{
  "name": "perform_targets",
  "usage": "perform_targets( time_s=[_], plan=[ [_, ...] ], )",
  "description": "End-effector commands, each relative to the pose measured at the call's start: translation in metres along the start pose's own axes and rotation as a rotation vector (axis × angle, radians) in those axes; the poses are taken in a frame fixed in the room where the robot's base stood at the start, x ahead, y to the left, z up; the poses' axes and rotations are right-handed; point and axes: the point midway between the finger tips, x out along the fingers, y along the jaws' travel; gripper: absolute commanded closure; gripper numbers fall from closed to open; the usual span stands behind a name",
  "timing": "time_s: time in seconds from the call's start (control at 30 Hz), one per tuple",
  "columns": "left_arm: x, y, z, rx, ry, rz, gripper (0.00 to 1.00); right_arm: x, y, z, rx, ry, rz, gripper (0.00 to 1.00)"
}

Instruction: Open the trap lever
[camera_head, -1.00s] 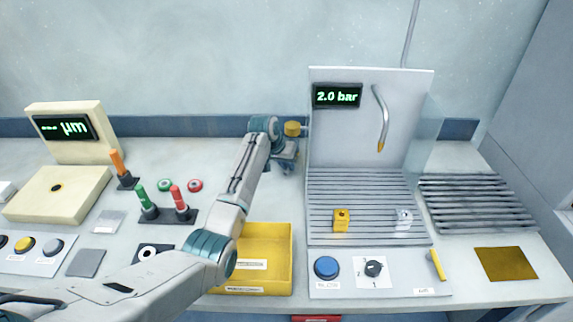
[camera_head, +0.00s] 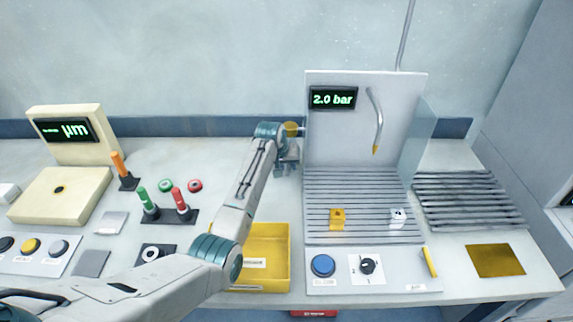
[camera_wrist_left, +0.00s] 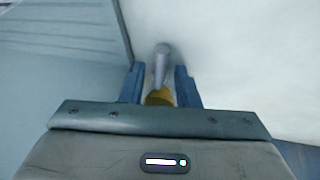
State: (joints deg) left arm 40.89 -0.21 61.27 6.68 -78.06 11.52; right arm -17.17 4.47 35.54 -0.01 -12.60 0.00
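A yellow knob (camera_head: 291,129) stands out from the upper left side of the grey-white panel in the head view. I take it for the trap lever. In the left wrist view, the yellow knob (camera_wrist_left: 158,97) and its grey rod (camera_wrist_left: 161,65) lie between my left gripper's two blue fingers (camera_wrist_left: 158,88). The fingers stand close on both sides of the knob. I cannot tell whether they touch it, as the palm hides its lower part. In the head view my left gripper (camera_head: 288,158) is at the panel's left edge. My right gripper is not in view.
The panel (camera_head: 340,135) carries a 2.0 bar display (camera_head: 334,98) and a bent nozzle (camera_head: 376,120). A slatted deck (camera_head: 365,190) lies below it. A yellow bin (camera_head: 265,280) and colored handles (camera_head: 150,200) sit near my left arm. A yellow stick (camera_head: 430,262) is front right.

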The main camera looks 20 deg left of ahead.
Motion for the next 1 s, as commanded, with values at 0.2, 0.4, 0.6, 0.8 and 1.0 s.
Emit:
perform_targets(
  time_s=[0.2, 0.4, 0.6, 0.8, 1.0],
  plan=[
    [0.000, 0.000, 0.000, 0.001, 0.000, 0.000, 0.65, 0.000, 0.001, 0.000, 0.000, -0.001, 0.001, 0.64],
    [-0.005, 0.000, 0.000, 0.001, 0.001, 0.000, 0.65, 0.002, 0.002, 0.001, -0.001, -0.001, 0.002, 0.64],
    [-0.032, -0.001, -0.001, 0.002, 0.006, 0.001, 0.65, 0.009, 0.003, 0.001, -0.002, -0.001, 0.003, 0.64],
    [-0.071, -0.001, 0.000, 0.001, 0.004, 0.000, 0.65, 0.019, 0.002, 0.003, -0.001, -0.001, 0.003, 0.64],
    [-0.099, 0.000, 0.000, 0.001, 0.001, 0.001, 0.65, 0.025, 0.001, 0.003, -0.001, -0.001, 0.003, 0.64]
  ],
)
